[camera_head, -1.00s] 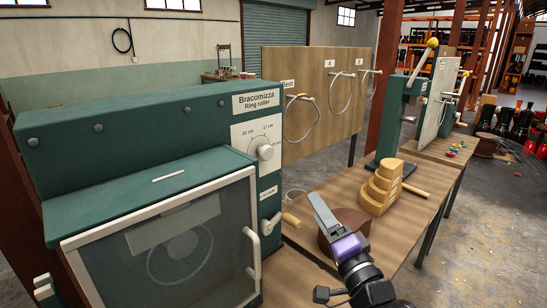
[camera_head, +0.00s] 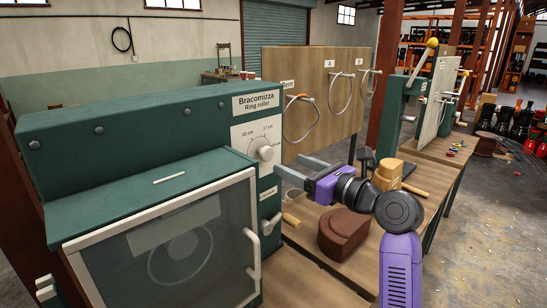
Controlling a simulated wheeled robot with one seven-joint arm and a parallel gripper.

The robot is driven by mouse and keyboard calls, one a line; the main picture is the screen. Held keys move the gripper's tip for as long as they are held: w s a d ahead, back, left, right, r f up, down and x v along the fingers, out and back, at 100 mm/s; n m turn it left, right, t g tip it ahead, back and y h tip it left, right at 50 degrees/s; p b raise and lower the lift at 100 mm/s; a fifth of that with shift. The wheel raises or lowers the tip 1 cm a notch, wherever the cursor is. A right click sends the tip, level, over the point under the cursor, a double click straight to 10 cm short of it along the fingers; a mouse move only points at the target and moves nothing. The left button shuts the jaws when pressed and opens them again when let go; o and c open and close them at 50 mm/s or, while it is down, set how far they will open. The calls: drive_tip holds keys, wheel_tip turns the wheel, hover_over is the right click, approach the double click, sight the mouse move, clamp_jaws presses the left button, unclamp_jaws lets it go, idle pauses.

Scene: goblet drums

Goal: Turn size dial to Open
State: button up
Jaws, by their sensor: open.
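The size dial (camera_head: 265,152) is a round white knob on a white scale plate (camera_head: 243,137) on the front of the green ring roller (camera_head: 130,125). The plate has cm marks around the knob; their small print and the knob's exact setting are hard to read. My gripper (camera_head: 287,165) is at the right of the dial and slightly below it, with its grey fingers pointing left toward the machine's front. The fingers are apart with nothing between them. They look close to the dial but not around it.
A board with hanging rings (camera_head: 320,90) stands behind.

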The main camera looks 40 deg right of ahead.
sight(269, 155)
drive_tip(key=w, duration=0.7)
drive_tip(key=shift+w+a+p, duration=0.15)
drive_tip(key=shift+w+p, duration=0.05)
drive_tip(key=shift+p, duration=0.1)
clamp_jaws()
